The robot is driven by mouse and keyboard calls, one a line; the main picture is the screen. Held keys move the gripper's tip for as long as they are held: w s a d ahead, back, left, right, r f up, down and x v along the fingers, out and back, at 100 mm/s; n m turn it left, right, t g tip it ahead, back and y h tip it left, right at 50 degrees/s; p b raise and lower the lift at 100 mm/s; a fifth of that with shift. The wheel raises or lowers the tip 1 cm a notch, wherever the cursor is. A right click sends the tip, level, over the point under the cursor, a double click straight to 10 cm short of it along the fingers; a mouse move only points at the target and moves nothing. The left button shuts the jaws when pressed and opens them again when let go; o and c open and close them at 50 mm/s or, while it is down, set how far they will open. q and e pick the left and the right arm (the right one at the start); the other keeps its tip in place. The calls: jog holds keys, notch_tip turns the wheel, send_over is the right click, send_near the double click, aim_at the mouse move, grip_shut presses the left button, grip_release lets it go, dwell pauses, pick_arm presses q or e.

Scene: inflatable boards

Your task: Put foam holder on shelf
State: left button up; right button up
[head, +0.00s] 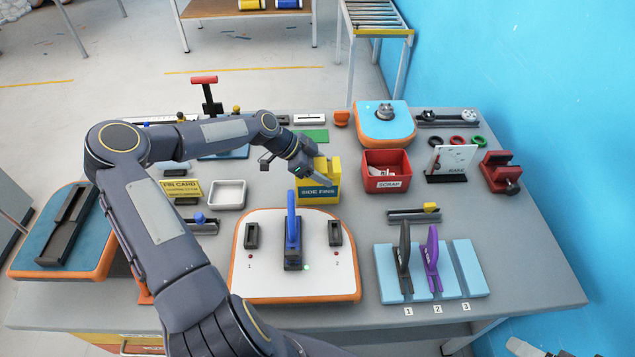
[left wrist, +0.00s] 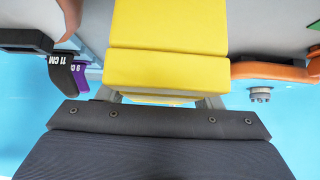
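A yellow block lettered "SIDE FINS" (head: 320,190), which looks like the foam holder, is upright near the middle of the bench. In the left wrist view the yellow block (left wrist: 166,65) fills the top middle. My left gripper (head: 318,174) is at its top left side, with one finger across the upper front. In the left wrist view the grey fingers lie on both sides of the yellow, but whether they press on it is unclear. My right gripper is out of view. No shelf is clearly identifiable.
A red scrap bin (head: 386,171) stands right of the block. A white board with a blue fin (head: 292,236) lies in front. Black and purple fins (head: 430,258) stand on blue pads at front right. A rack (head: 375,18) and a table with rolls (head: 248,13) are behind.

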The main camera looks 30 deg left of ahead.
pick_arm(q)
jog(key=c, duration=0.8)
